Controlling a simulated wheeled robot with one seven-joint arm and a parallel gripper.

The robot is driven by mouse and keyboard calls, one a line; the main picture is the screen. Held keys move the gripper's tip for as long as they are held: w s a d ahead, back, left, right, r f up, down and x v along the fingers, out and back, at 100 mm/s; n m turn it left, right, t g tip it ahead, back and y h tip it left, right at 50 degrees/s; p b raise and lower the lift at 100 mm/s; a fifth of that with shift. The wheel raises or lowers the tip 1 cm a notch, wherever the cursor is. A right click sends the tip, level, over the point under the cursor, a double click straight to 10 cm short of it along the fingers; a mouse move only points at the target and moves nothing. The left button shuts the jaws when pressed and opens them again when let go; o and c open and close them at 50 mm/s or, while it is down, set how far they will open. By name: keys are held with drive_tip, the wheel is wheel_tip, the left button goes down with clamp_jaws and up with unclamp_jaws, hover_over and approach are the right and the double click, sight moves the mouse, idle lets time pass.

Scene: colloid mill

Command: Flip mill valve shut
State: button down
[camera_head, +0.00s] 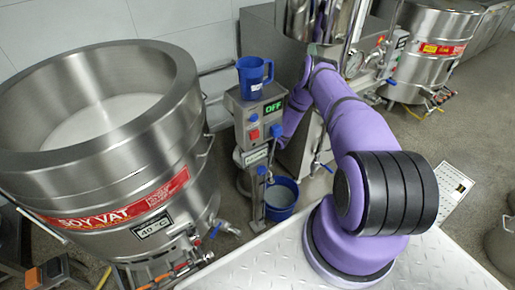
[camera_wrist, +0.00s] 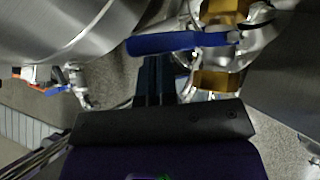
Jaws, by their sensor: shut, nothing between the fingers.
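The mill (camera_head: 240,125) is a grey box with an "OFF" display, a red button and a blue knob, on a stand left of my arm. A blue lever (camera_wrist: 165,43) with brass-coloured fittings (camera_wrist: 218,80) crosses the upper middle of the wrist view; it looks like the mill valve's handle and lies roughly level there. My gripper (camera_wrist: 155,62) is shut and empty, its dark fingertips just below or against the lever's underside; I cannot tell if they touch. In the head view a small blue handle (camera_head: 262,170) shows below the mill box. My gripper cannot be made out there.
A blue mug (camera_head: 252,78) stands on the mill. A blue bucket (camera_head: 281,196) with pale contents stands on the floor beneath. The large steel soy vat (camera_head: 95,195), with its own blue-handled valve (camera_head: 216,230), fills the left. Another steel vat (camera_head: 428,60) stands at back right.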

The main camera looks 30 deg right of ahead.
drive_tip(key=shift+w+a, duration=0.1)
drive_tip(key=shift+w+a+r, duration=0.1)
drive_tip(key=shift+w+a, duration=0.35)
drive_tip(key=shift+w, duration=0.15)
